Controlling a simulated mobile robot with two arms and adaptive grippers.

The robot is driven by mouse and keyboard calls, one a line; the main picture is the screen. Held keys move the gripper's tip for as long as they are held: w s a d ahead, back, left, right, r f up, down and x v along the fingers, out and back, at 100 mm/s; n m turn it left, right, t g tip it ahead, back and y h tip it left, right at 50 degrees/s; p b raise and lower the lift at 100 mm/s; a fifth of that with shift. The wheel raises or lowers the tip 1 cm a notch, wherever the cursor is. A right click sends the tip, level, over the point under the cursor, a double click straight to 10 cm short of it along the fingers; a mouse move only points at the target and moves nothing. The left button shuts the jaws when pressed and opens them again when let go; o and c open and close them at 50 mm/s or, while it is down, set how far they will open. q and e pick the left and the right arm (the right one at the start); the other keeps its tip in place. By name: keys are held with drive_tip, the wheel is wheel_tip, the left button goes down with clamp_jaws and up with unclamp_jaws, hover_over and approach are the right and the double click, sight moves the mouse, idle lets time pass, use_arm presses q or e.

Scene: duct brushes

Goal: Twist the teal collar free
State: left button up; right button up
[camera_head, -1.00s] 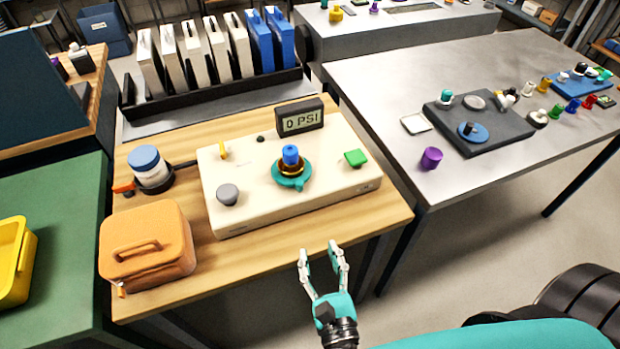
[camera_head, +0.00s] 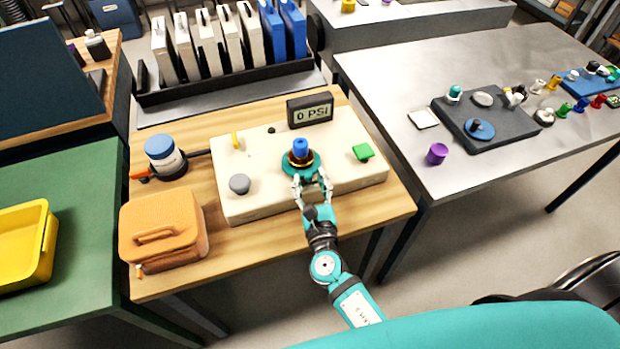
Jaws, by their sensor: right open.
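The teal collar (camera_head: 287,166) sits around the base of a blue-topped fitting (camera_head: 300,147) on the cream panel box (camera_head: 262,199). My right gripper (camera_head: 312,182) is open at the near side of the collar, its two fingertips close to the collar's front edge. I cannot tell whether they touch it. The fingers partly hide the collar's near rim. My left gripper is not in view.
The box also bears a grey knob (camera_head: 240,184), a green button (camera_head: 363,152), a yellow lever (camera_head: 235,140) and a display (camera_head: 310,109) reading 0 PSI. An orange case (camera_head: 163,228) and a blue-lidded jar (camera_head: 164,157) stand to the left on the wooden table.

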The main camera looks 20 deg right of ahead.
sight(327, 172)
drive_tip(key=shift+w, duration=0.15)
drive_tip(key=shift+c, duration=0.3)
clamp_jaws()
drive_tip(key=shift+d, duration=0.15)
drive_tip(key=n+y, duration=0.1)
drive_tip(key=d+y+b, duration=0.1)
drive_tip(key=shift+f+n+y, duration=0.15)
drive_tip(key=shift+n+y, duration=0.25)
drive_tip(key=d+n+y+b, duration=0.1)
drive_tip(key=y+b, duration=0.1)
drive_tip(key=b, duration=0.1)
drive_tip(key=w+d+n+g+y+b, duration=0.1)
drive_tip(key=n+y+b, duration=0.1)
drive_tip(key=b, duration=0.1)
drive_tip(key=d+n+y+b, duration=0.1)
drive_tip(key=y+b, duration=0.2)
drive_tip(key=shift+w+f+n+g, duration=0.1)
drive_tip(key=shift+w+n+g, duration=0.05)
drive_tip(key=shift+n+g, duration=0.2)
drive_tip(key=shift+w+d+r+n+g+y+b, duration=0.15)
drive_tip(key=shift+n+g+y+b, duration=0.1)
drive_tip(key=shift+y+b, duration=0.25)
drive_tip(key=shift+d+r+n+g+y+b, duration=0.1)
drive_tip(key=shift+n+y+b, duration=0.15)
drive_tip(key=shift+b, duration=0.3)
drive_tip(key=shift+o, duration=0.3)
unclamp_jaws()
